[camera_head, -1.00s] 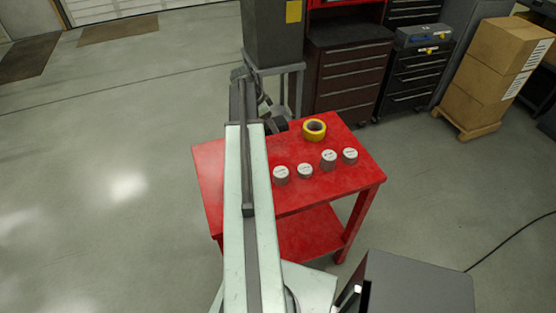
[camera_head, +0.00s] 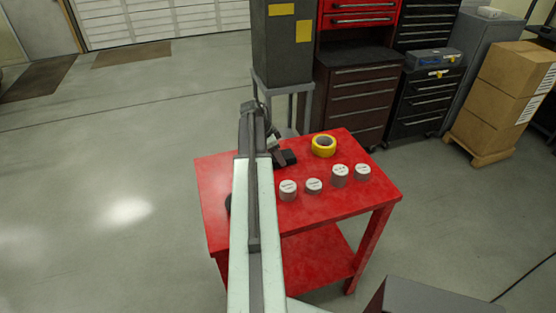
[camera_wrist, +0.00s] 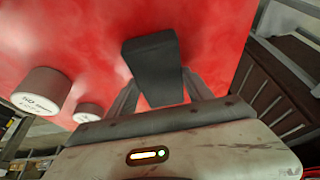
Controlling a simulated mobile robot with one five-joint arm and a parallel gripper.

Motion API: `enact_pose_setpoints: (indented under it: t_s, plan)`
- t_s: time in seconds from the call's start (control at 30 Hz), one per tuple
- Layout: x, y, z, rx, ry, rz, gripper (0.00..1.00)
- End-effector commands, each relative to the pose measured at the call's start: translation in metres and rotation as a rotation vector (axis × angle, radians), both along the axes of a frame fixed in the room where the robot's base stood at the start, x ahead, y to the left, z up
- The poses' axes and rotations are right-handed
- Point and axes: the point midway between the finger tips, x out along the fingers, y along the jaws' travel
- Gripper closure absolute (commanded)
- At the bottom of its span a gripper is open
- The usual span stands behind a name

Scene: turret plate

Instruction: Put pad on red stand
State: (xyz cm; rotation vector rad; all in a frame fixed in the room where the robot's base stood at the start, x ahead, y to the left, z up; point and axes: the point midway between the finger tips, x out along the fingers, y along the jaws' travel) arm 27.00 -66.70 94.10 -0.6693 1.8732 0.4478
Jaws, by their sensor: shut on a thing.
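The pad is a black block (camera_wrist: 152,62) in the wrist view, held between the two fingers of my gripper (camera_wrist: 158,92). In the head view my gripper (camera_head: 276,150) is over the far part of the red stand (camera_head: 330,202), with the black pad (camera_head: 289,157) at its tip. The red stand's top (camera_wrist: 90,35) fills much of the wrist view behind the pad. I cannot tell whether the pad touches the top. My arm hides part of the stand's left side.
Several grey cylinders with white tops, one here (camera_head: 288,190), stand along the middle of the top. A yellow tape roll (camera_head: 324,146) lies near the far edge. A dark thing (camera_head: 228,203) shows partly behind my arm. A grey cabinet (camera_head: 282,45) stands beyond.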

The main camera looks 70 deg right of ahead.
Motion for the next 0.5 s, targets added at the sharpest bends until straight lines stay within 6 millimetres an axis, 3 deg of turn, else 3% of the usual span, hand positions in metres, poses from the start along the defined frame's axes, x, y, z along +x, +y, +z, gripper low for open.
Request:
enact_pose_setpoints:
  t_s: [0.2, 0.23, 0.27, 0.3, 0.5]
  plan:
    - [-0.0001, 0.0, -0.0039, 0.0, 0.0, 0.0, 0.73]
    - [0.0, 0.0, -0.0021, 0.0, 0.0, 0.0, 0.32]
    - [0.0, 0.0, -0.0017, 0.0, 0.0, 0.0, 0.24]
    - [0.0, 0.0, -0.0017, 0.0, 0.0, 0.0, 0.19]
    - [-0.0001, -0.0001, -0.0017, 0.0, 0.0, 0.0, 0.19]
